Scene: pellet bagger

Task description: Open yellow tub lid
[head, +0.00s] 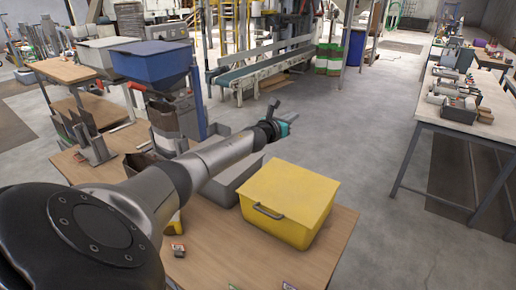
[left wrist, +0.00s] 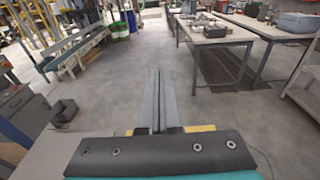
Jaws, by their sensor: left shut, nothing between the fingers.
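The yellow tub (head: 285,230) stands on the wooden bench in the head view, with its flat yellow lid (head: 292,190) down on it. A dark handle (head: 268,212) sits on its near left side. My left gripper (head: 289,121) is above and behind the tub, apart from it, pointing away to the right. In the left wrist view its two fingers (left wrist: 159,75) are pressed together with nothing between them. Slivers of yellow show behind the gripper body there, mostly hidden. My right gripper is in neither view.
A grey bin (head: 228,184) stands left of the tub, partly behind my left arm. A blue hopper (head: 150,62) rises at the back left. Open floor lies right of the bench, before a long table (head: 490,125).

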